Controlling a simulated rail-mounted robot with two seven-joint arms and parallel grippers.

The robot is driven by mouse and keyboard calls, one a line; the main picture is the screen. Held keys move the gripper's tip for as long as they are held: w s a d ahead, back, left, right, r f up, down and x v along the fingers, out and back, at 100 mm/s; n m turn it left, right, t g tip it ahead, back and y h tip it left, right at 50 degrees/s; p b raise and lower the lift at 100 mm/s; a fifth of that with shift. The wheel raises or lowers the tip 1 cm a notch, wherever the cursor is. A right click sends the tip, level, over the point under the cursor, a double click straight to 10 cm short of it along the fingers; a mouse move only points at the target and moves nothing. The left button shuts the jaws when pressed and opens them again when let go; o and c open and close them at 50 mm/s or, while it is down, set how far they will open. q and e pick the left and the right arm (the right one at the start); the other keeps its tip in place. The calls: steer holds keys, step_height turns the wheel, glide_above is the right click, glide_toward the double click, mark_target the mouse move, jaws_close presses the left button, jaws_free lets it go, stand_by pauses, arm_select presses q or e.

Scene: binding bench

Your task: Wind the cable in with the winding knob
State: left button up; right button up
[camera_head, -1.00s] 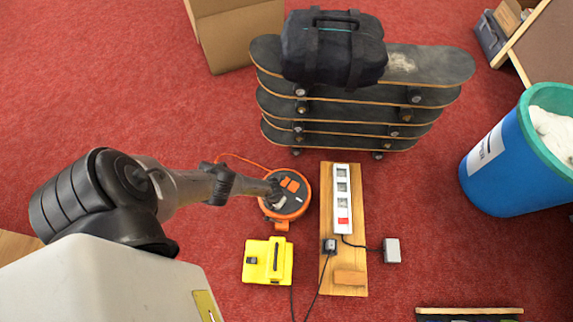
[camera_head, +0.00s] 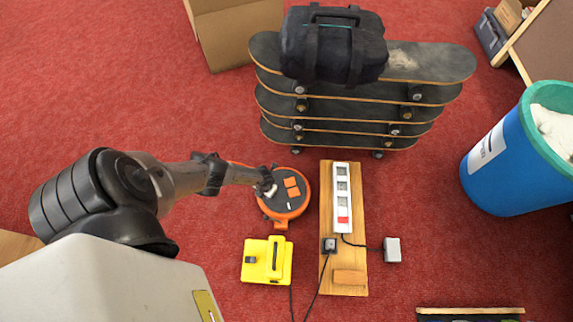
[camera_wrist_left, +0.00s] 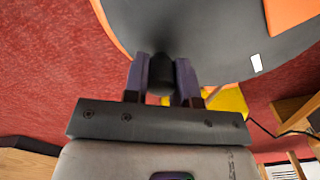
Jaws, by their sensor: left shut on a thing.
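The cable reel (camera_head: 297,205) lies on the red carpet, with an orange rim and a dark round top bearing orange patches and a small white label. My left gripper (camera_head: 267,187) is over the left part of the reel's top. In the left wrist view, its two fingers (camera_wrist_left: 161,82) are shut on the dark winding knob (camera_wrist_left: 162,68), which stands on the grey disc (camera_wrist_left: 215,35). In the head view the knob is hidden or too small to make out. A short stretch of orange cable (camera_head: 238,163) shows at the reel's upper left, partly behind my arm.
A yellow box (camera_head: 255,272) sits below the reel. A wooden board (camera_head: 326,205) with a white power strip (camera_head: 343,226) lies to the right, beside a grey box (camera_head: 392,250). Stacked skateboards (camera_head: 435,65) with a black bag (camera_head: 333,50) stand behind. A blue bin (camera_head: 490,175) is far right.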

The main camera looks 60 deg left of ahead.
mark_target(284, 173)
arm_select(q)
steer(key=shift+w+a+f+b, duration=0.1)
steer(key=shift+a+b, duration=0.35)
steer(key=shift+a, duration=0.45)
steer(key=shift+w+a+b, duration=0.35)
steer(key=shift+a, duration=0.35)
steer(key=shift+w+a+b, duration=0.45)
steer(key=shift+a+b, duration=0.05)
steer(key=shift+a, duration=0.05)
steer(key=shift+w+a+b, duration=0.4)
steer(key=shift+w+a, duration=0.2)
steer(key=shift+w, duration=0.1)
steer(key=shift+w+a+b, duration=0.4)
steer(key=shift+w+b, duration=0.25)
steer(key=shift+w, duration=0.1)
steer(key=shift+w+a+b, duration=0.2)
steer(key=shift+w+b, duration=0.1)
steer(key=shift+w, duration=0.3)
steer(key=shift+w+b, duration=0.75)
steer(key=shift+w, duration=0.45)
steer(key=shift+w+r, duration=0.25)
steer(key=shift+w, duration=0.25)
steer(key=shift+w+d+b, duration=0.3)
steer(key=shift+w+b, duration=0.35)
steer(key=shift+w, duration=0.25)
steer(key=shift+w+d, duration=0.2)
steer(key=shift+w, duration=0.25)
steer(key=shift+w+d, duration=0.1)
